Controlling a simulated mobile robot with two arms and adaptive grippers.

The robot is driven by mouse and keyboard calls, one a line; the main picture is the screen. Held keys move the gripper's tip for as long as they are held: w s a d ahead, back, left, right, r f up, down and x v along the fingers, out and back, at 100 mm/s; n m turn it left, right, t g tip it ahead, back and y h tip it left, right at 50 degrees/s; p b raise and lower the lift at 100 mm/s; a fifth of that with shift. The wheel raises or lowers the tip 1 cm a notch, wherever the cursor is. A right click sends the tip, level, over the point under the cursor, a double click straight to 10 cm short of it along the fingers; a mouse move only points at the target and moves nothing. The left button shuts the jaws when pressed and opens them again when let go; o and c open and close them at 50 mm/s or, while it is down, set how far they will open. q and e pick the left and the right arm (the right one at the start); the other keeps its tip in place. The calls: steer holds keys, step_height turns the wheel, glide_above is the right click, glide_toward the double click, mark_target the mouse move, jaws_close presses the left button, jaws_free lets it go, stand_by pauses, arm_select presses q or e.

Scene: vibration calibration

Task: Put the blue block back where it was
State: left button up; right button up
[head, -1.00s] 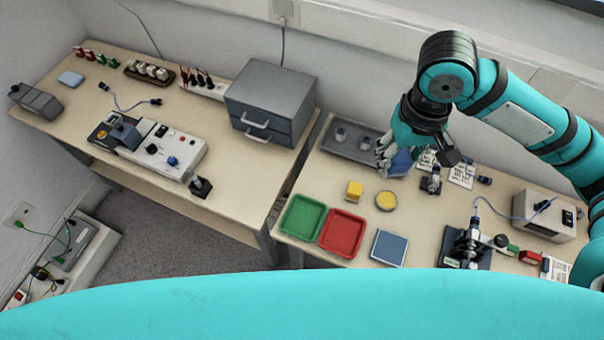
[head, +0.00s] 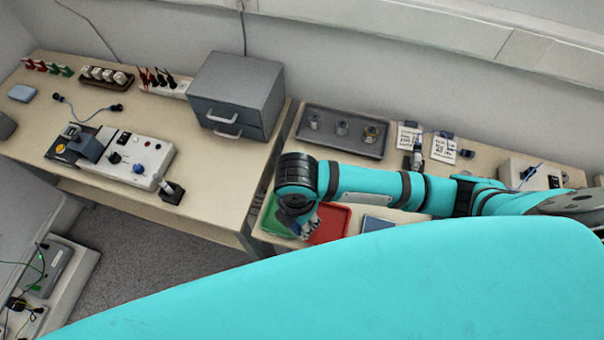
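My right gripper (head: 307,229) points down over the green tray (head: 270,214) and the red tray (head: 330,225), near their shared edge. Its fingers are small and partly hidden by my wrist, so I cannot tell whether they are open or hold anything. No blue block can be made out now. A flat blue square (head: 377,224) lies right of the red tray, partly covered by my own body. My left gripper is out of view.
A grey tray (head: 318,145) with metal pieces stands at the back of the right table. My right arm hides the table's middle. Grey drawers (head: 237,90) and a control box (head: 138,160) occupy the left table. A gap separates the tables.

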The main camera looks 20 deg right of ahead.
steer(key=w+d, duration=0.1)
steer(key=w, duration=0.3)
steer(key=w+d+f+p, duration=0.1)
steer(key=w+d, duration=0.1)
steer(key=w, duration=0.3)
steer(key=w+d, duration=0.2)
steer(key=w, duration=0.3)
steer(key=shift+d+f+p, duration=0.15)
steer(key=shift+f+p, duration=0.1)
steer(key=shift+p, duration=0.1)
steer(key=shift+w+d+f+p, duration=0.1)
steer(key=shift+w+f+p, duration=0.1)
steer(key=shift+f, duration=0.45)
steer(key=shift+w+d+f+p, duration=0.1)
steer(key=shift+w+f, duration=0.05)
steer(key=shift+f, duration=1)
steer(key=o, duration=0.7)
steer(key=shift+f, duration=0.15)
steer(key=o, duration=0.4)
steer(key=shift+o, duration=0.2)
